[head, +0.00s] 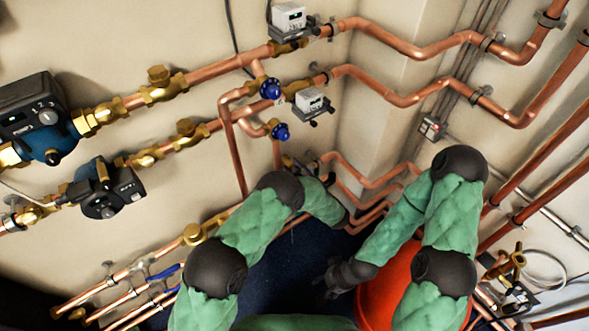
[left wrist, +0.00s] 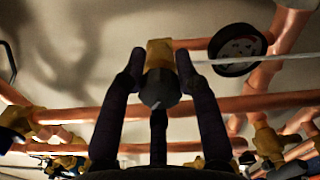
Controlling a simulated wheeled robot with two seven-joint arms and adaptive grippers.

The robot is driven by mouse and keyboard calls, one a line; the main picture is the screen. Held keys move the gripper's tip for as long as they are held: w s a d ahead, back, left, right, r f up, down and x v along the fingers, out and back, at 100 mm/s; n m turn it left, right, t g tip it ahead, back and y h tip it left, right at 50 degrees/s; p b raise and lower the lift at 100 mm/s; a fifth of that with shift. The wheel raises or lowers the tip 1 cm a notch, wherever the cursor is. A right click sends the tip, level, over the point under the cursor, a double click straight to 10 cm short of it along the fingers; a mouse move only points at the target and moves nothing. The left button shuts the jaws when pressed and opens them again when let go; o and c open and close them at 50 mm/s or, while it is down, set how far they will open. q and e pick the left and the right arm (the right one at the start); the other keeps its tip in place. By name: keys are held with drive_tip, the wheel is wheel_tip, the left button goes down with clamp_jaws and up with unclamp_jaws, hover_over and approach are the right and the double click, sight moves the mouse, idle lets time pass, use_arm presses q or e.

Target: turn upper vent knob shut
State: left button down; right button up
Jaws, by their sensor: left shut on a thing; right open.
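In the left wrist view, a brass fitting with a dark faceted round knob (left wrist: 160,90) stands in front of a copper pipe. My left gripper (left wrist: 160,75) has its dark fingers on both sides of this fitting and is shut on it. I cannot tell for sure whether it is the upper vent knob. In the head view my left arm reaches to the pipes in the corner, and its fingers are mostly hidden there. My right gripper (head: 338,281) is open and empty, low in front of the dark blue floor.
Two blue valve knobs, an upper (head: 271,89) and a lower (head: 280,131), sit on the wall pipes. Pumps (head: 40,120) stand at left. A red rounded object (head: 385,290) lies beside my right arm. A round black gauge (left wrist: 238,48) is right of the held fitting.

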use_arm(q)
drive_tip(key=m, duration=0.5)
drive_tip(key=shift+m, duration=0.3)
drive_tip(key=m+p, duration=0.1)
drive_tip(key=m, duration=0.4)
drive_tip(key=shift+f+m, duration=0.1)
drive_tip(key=shift+m, duration=0.2)
drive_tip(key=c, duration=0.9)
unclamp_jaws()
drive_tip(key=v, duration=0.7)
drive_tip(key=shift+s, duration=0.2)
drive_tip(key=shift+d, duration=0.15)
